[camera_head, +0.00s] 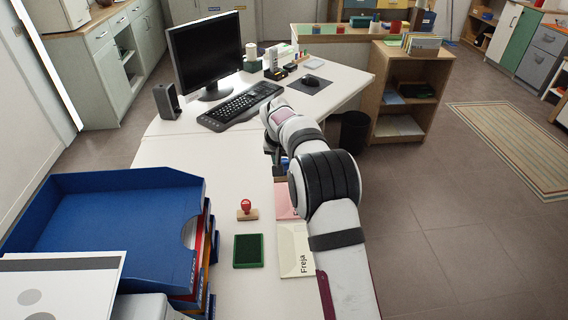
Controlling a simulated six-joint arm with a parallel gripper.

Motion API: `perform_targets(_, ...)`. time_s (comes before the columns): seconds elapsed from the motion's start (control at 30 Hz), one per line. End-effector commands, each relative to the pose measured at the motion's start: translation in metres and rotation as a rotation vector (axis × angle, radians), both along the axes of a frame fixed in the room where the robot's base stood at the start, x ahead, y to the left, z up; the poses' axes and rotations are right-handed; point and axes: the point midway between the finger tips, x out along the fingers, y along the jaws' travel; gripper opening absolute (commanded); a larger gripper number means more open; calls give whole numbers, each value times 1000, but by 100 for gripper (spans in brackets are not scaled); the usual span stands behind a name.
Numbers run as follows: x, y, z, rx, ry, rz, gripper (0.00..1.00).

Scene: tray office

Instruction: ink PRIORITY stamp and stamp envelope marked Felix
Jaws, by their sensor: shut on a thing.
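My gripper (277,160) is mostly hidden behind my own arm, over the middle of the white desk. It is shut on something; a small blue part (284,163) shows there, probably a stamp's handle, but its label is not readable. A red-handled stamp (246,207) with a wooden base stands upright on the desk, left of the arm. A green ink pad (248,251) lies open in front of it. A cream envelope marked Freja (296,250) lies right of the pad. A pink envelope (284,201) lies beyond it, mostly covered by my arm. No Felix marking is readable.
Blue stacked letter trays (110,215) fill the desk's left front. A monitor (205,50), a keyboard (240,106) and a mouse (311,79) stand at the back. The desk (185,152) is clear between trays and keyboard. A black bin (354,132) stands beyond the right edge.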

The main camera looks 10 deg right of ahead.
Motion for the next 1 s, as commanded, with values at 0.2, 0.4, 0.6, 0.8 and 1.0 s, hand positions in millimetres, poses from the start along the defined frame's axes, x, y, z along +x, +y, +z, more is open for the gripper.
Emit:
perform_targets(0.2, -22, 26, -3, -10, 4, -3, 0)
perform_targets(0.4, -89, 79, -13, -16, 0, -7, 0)
perform_targets(0.6, -148, 109, -22, -3, -2, 2, 0)
perform_targets(0.8, -158, 112, -37, 0, -1, 1, 0)
perform_targets(1.0, -158, 111, -66, 0, 1, 1, 0)
